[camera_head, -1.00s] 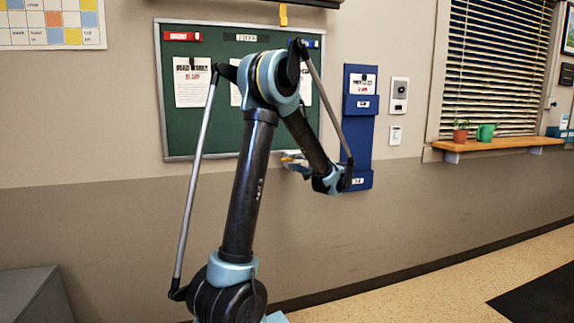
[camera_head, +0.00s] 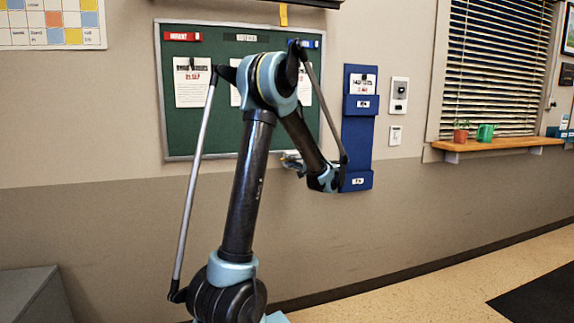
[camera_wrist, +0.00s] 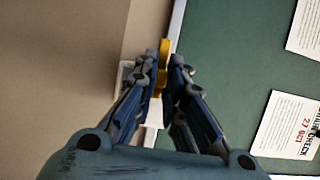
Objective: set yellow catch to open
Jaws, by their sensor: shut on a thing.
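The yellow catch (camera_wrist: 165,48) shows in the wrist view at the lower frame edge of the green board, between and just beyond my fingertips. A little more yellow shows between the fingers. My gripper (camera_wrist: 165,75) is shut on the catch; the fingers hide much of it. A pale plate (camera_wrist: 125,76) shows beside the fingers, partly covered. In the head view my gripper (camera_head: 291,160) is at the board's bottom edge, and the catch cannot be made out there.
The green board (camera_head: 205,130) with pinned papers hangs on the wall. A blue document holder (camera_head: 358,135) is close to the right of my wrist. A yellow strip (camera_head: 283,14) hangs above the board.

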